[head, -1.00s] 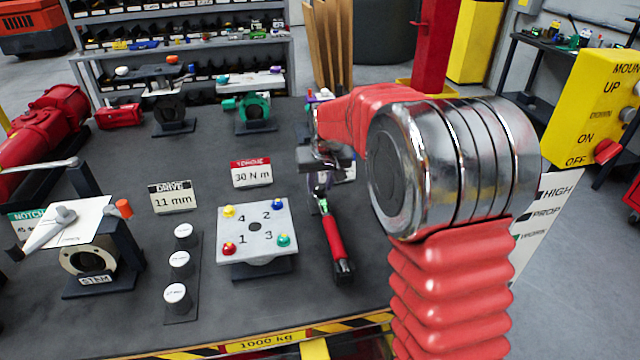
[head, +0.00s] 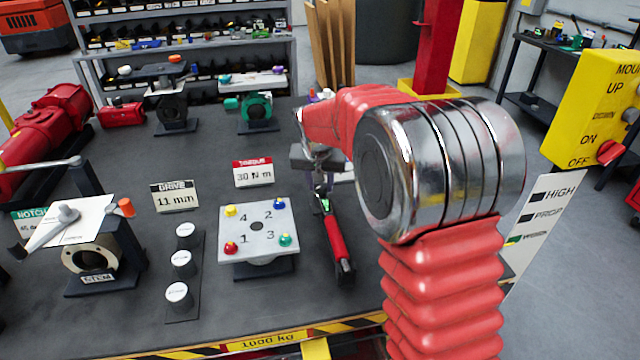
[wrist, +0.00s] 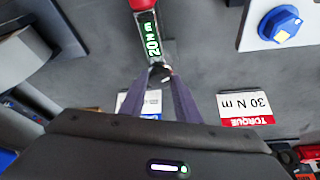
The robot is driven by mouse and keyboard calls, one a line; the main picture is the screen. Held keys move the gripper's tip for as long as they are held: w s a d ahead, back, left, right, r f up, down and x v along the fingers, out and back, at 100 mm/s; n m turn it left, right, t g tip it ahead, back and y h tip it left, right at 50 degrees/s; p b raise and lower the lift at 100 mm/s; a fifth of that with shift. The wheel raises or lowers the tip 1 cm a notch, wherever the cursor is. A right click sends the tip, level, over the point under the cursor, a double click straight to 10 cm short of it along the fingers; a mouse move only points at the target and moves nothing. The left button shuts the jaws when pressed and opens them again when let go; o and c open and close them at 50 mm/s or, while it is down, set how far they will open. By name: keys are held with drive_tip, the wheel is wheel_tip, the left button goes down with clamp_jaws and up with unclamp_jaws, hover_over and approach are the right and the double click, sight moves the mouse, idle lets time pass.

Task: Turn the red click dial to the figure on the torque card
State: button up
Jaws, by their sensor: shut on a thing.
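The torque card (head: 253,173) stands on the bench with a red top band and reads 30 N m; it also shows upside down in the wrist view (wrist: 246,107). A torque wrench with a red handle (head: 336,238) lies to the right of the numbered plate. Its lit green display (wrist: 150,36) appears to read 20 N m. My gripper (wrist: 160,73) is shut on a small dark part at the wrench's head end, just below the display in the wrist view. I cannot make out a separate red dial; the fingers cover the held part.
A grey plate (head: 258,228) with numbered coloured knobs stands left of the wrench. Three white-topped sockets (head: 181,263) and an 11 mm drive card (head: 175,196) are further left. A white card (wrist: 139,104) is partly hidden behind my fingers.

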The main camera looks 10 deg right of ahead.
drive_tip(key=o, duration=1)
drive_tip(key=shift+o, duration=0.2)
drive_tip(key=v, duration=1.3)
drive_tip(key=shift+r, duration=0.3)
drive_tip(key=shift+s+a, duration=0.1)
drive_tip(key=shift+s, duration=0.05)
